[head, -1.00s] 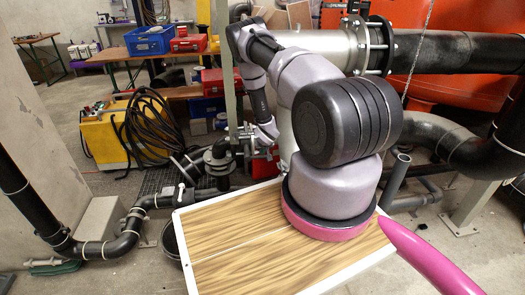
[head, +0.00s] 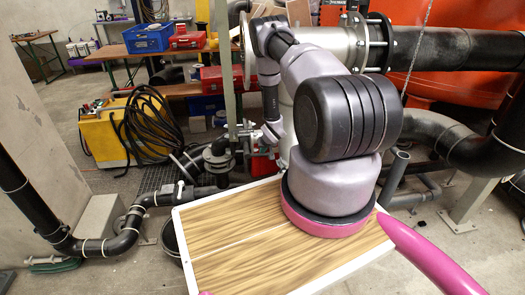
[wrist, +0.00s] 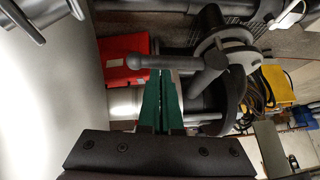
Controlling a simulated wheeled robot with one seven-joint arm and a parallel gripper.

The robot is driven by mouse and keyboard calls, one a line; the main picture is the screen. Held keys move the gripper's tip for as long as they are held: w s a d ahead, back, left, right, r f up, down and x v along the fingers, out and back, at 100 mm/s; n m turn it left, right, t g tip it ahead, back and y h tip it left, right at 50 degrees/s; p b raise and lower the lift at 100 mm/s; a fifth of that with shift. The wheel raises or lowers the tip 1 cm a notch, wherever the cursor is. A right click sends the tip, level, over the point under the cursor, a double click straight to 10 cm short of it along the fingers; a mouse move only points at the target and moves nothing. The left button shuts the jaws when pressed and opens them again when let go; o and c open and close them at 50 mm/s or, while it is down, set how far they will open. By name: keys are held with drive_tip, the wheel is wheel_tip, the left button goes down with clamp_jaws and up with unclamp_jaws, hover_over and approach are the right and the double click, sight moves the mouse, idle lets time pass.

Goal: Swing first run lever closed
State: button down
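A dark grey lever (wrist: 182,62) with a rounded end lies across the wrist view, running right to a hub on a dark round fitting (wrist: 228,75). My gripper (wrist: 164,74) has two green fingers close together with only a thin dark gap between them. Their tips are at the lever's bar in the picture; I cannot tell whether they touch it. Nothing shows held between them. In the head view my arm hangs beside a dark flanged pipe fitting (head: 218,157), and my fingers are too small to make out. A pale handle (head: 181,190) sits on the low pipe.
A large pale pipe (head: 325,48) with a dark flange runs behind my arm. A yellow machine (head: 103,133) with coiled black hoses stands left. A red case (wrist: 123,61) shows in the wrist view. A black pipe (head: 125,240) runs low along the floor at left.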

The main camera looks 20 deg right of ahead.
wheel_tip(320, 180, down, 2)
drive_tip(key=shift+s+d+f+m+y, duration=0.15)
drive_tip(key=shift+m+y, duration=0.15)
drive_tip(key=shift+y, duration=0.4)
drive_tip(key=w+a+f+y, duration=0.1)
drive_tip(key=a+f, duration=0.2)
drive_tip(key=f, duration=0.5)
drive_tip(key=shift+a+f+t, duration=0.2)
drive_tip(key=shift+a+t, duration=0.2)
drive_tip(key=shift+w+a, duration=0.1)
drive_tip(key=shift+w, duration=0.05)
idle(0.4)
idle(0.3)
